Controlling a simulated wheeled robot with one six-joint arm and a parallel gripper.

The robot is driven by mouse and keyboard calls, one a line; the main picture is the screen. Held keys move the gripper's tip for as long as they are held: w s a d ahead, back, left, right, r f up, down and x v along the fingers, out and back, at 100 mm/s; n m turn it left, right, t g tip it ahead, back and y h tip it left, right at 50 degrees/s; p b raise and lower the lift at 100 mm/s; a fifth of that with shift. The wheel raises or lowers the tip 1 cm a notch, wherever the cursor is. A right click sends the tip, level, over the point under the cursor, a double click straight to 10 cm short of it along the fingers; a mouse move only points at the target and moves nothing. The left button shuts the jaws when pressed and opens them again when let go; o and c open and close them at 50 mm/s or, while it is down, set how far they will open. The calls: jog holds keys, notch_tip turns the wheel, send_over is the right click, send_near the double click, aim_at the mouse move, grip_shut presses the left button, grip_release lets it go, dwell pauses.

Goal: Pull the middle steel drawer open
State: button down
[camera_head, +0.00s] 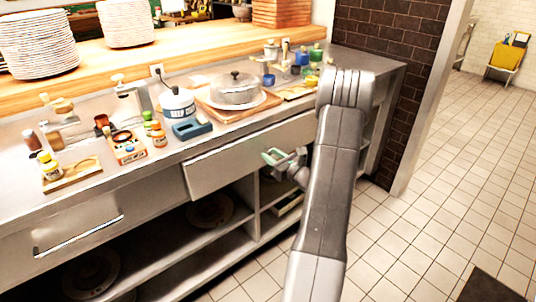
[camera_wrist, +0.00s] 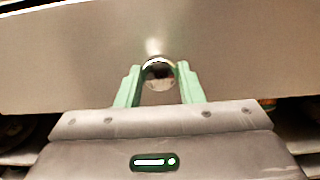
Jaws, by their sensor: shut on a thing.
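The middle steel drawer (camera_head: 225,168) is a plain grey front under the counter in the head view. Its front seems to stand slightly out from the counter face, but I cannot tell how far. In the wrist view the drawer front (camera_wrist: 70,60) spans the upper picture. My gripper (camera_head: 283,157) is at the drawer's right part, with its green fingers (camera_wrist: 158,80) shut on the shiny handle (camera_wrist: 158,70), one on each side. Most of the handle is hidden by my gripper in the head view.
Another steel drawer with a bar handle (camera_head: 78,236) is at the left. Open shelves with plates (camera_head: 209,210) lie below. The countertop (camera_head: 20,190) holds jars, a lidded pot (camera_head: 236,88) and a white canister (camera_head: 177,104).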

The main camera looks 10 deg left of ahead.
jog(key=b+v, duration=0.1)
jog(key=v, duration=3.4)
jog(key=shift+s, duration=0.1)
jog(key=c, duration=1)
grip_release()
jog(key=v, duration=1.3)
jog(key=shift+s+d, duration=0.25)
jog(key=shift+d, duration=0.1)
jog(key=shift+f, duration=0.1)
jog(key=x, duration=1.4)
